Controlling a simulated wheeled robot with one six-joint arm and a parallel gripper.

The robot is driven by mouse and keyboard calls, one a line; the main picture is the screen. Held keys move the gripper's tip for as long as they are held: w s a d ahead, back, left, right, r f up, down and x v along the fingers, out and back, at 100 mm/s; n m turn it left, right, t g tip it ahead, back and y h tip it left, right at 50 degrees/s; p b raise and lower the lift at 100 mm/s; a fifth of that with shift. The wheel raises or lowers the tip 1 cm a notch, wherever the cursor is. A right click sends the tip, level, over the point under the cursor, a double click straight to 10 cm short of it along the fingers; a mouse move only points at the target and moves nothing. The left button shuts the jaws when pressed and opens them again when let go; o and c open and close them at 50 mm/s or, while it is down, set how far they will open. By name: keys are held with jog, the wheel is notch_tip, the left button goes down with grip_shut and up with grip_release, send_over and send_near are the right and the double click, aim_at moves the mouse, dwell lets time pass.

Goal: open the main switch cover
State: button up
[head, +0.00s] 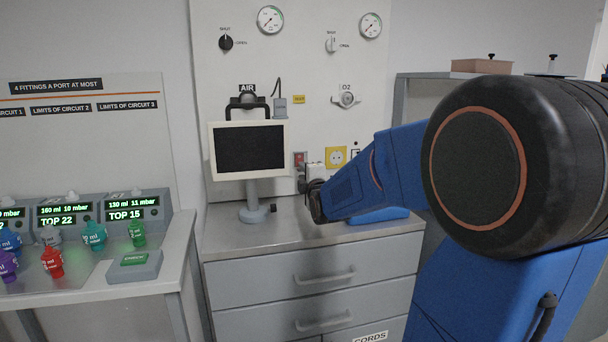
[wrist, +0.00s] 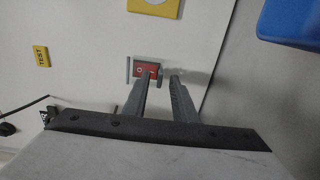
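The main switch (head: 299,159) is a small red switch on the white wall panel, left of a yellow socket. In the wrist view the red switch (wrist: 147,70) lies just beyond my fingertips, with a thin grey strip along its left side. A clear cover cannot be made out well enough to tell its position. My gripper (head: 306,183) is in front of the panel, just below the switch in the head view. In the wrist view my gripper (wrist: 165,76) has its two fingers apart with nothing seen between them. One fingertip overlaps the switch; contact cannot be told.
A monitor (head: 250,149) on a stand is left of my gripper, above the steel counter (head: 235,237). The yellow socket (head: 336,157) is right of the switch. A blue object (head: 378,216) lies on the counter below my arm. A yellow TEST label (wrist: 41,56) is on the panel.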

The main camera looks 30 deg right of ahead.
aim_at(306, 152)
jog(key=shift+c, duration=0.6)
grip_shut()
jog(key=shift+r, duration=0.1)
notch_tip(306, 152, up, 10)
jog(key=s+g+y, duration=0.1)
jog(key=g+y, duration=0.3)
jog(key=g, duration=1.2)
jog(key=shift+a+g+y, duration=0.2)
jog(key=shift+g+y, duration=0.2)
dwell(0.4)
